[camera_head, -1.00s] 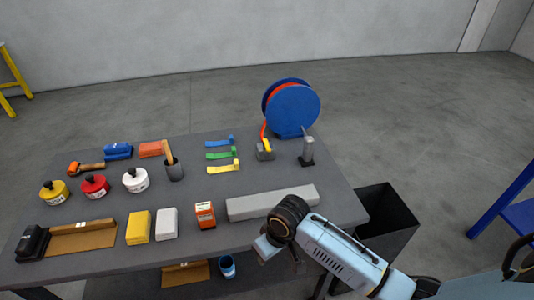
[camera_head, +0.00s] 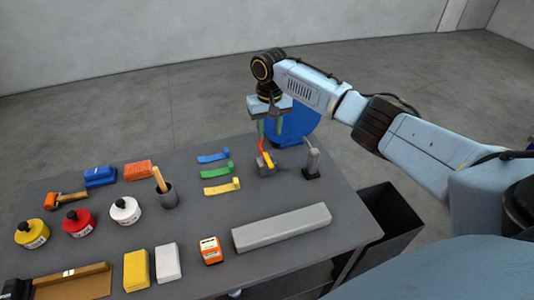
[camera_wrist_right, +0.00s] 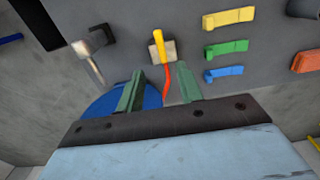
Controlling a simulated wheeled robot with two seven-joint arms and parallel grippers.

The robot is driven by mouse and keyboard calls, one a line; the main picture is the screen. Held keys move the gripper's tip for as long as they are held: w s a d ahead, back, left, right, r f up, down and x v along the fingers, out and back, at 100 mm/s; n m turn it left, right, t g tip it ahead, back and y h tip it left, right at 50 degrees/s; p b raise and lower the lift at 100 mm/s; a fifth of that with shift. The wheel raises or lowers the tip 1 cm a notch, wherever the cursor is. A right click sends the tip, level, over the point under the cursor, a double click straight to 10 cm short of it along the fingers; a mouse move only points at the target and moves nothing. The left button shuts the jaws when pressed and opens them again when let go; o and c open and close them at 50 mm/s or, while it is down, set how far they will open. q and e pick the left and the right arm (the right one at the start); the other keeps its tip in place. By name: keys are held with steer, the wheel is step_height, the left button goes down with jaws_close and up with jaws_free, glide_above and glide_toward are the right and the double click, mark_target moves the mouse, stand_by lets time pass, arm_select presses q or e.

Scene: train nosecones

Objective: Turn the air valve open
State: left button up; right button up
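The air valve, a small grey block (camera_head: 265,170) with a yellow lever (camera_head: 267,158), sits near the table's back right edge. A red-orange hose (camera_head: 261,146) runs from it toward the blue hose reel (camera_head: 297,125). My right gripper (camera_head: 268,128) is above and just behind the valve, pointing down, with its green fingers apart and nothing between them. In the right wrist view the yellow lever (camera_wrist_right: 158,42) lies across the grey block (camera_wrist_right: 170,52), ahead of the open fingers (camera_wrist_right: 157,78) and apart from them. My left gripper is not in view.
A grey post (camera_head: 312,158) stands close to the right of the valve. Blue, green and yellow strips (camera_head: 217,172) lie to the left. A long grey bar (camera_head: 282,228) lies in front. A dark bin (camera_head: 385,220) stands beyond the table's right edge.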

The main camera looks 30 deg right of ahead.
mark_target(269, 161)
step_height(269, 161, down, 11)
steer(key=shift+f+b, duration=0.15)
steer(key=shift+b, duration=0.2)
steer(key=shift+c, duration=0.5)
jaws_close()
